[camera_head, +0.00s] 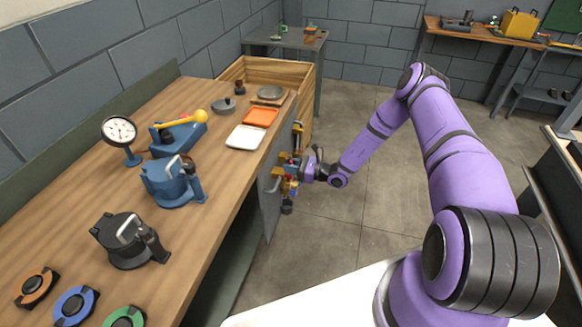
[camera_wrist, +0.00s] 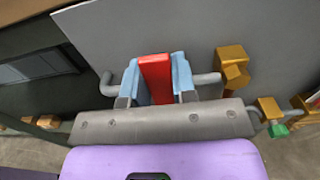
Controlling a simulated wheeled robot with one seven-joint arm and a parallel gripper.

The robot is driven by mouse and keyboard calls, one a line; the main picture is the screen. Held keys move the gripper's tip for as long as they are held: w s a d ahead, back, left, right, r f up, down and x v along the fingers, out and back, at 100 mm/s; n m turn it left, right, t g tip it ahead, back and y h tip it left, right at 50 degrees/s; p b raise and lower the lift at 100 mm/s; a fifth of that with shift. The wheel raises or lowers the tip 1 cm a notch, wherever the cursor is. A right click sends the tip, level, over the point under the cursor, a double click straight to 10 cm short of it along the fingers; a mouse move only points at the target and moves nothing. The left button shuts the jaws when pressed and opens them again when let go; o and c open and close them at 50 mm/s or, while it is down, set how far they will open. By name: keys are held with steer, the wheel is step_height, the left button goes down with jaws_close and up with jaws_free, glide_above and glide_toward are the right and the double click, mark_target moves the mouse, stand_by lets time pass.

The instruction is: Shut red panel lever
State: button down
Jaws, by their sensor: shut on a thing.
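In the wrist view a red lever (camera_wrist: 156,78) stands between the two light blue fingertips of my gripper (camera_wrist: 157,85), which is shut on it. A grey bar with bent ends (camera_wrist: 207,79) shows on both sides of the fingers. Behind them is a flat grey panel (camera_wrist: 200,30). In the head view my gripper (camera_head: 289,170) is at the grey panel (camera_head: 271,200) by the bench's right side. The lever's lower end is hidden by my gripper's grey body.
Brass blocks (camera_wrist: 233,68) stick out right of the fingers. The wooden bench (camera_head: 225,185) carries a gauge (camera_head: 119,131), a blue device with a yellow-knobbed lever (camera_head: 180,128), clamps and coloured rings. Orange (camera_head: 259,117) and white (camera_head: 246,137) trays lie near its edge. The floor (camera_head: 340,235) is open.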

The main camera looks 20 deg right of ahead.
stand_by(0.3)
steer(key=c, duration=0.9)
jaws_free()
steer(key=shift+d, duration=0.1)
steer(key=v, duration=1)
steer(key=shift+s+d, duration=0.25)
